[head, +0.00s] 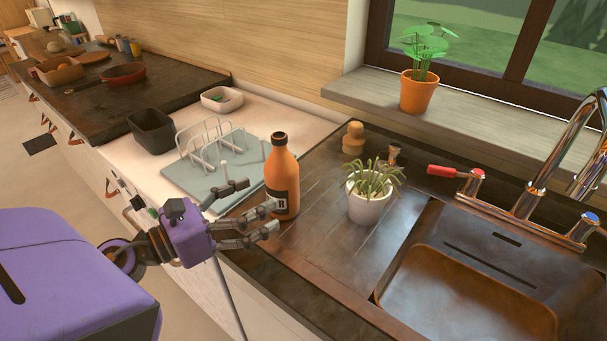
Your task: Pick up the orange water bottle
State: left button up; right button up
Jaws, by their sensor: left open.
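The orange water bottle (281,172) stands upright on the dark drainboard left of the sink. It has a black cap and a dark label with a letter R near its base. My left gripper (262,208) is open at the bottle's lower left. Its fingers point right toward the bottle, with one fingertip in front of the label and another passing below the bottle's base in the picture. I cannot tell whether any finger touches the bottle. My right gripper does not show.
A white pot with a spiky plant (369,197) stands close right of the bottle. A dish rack (217,146) on a grey-blue mat is behind left. The sink basin (470,300) and chrome faucet (527,200) are at right. A wooden brush (353,138) stands behind.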

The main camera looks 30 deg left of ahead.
aim_at(267, 185)
pick_arm(q)
jog(key=shift+w+d+r, duration=0.1)
jog(key=shift+w+r, duration=0.05)
jog(key=shift+w, duration=0.2)
jog(key=shift+w+d+r+p, duration=0.2)
jog(key=shift+w+p, duration=0.4)
jog(key=x, duration=0.1)
jog(key=p+x, duration=0.1)
jog(key=x, duration=0.1)
jog(key=r+p+x, duration=0.1)
jog(key=shift+w+a, duration=0.2)
jog(key=shift+w, duration=0.2)
jog(key=shift+w+d+f, duration=0.15)
jog(key=shift+w+f, duration=0.1)
jog(key=shift+w, duration=0.05)
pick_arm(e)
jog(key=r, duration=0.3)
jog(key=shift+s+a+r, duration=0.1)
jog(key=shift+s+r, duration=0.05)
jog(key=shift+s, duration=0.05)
pick_arm(q)
jog(key=shift+s, duration=0.1)
jog(key=c, duration=1.4)
jog(key=shift+c, duration=0.8)
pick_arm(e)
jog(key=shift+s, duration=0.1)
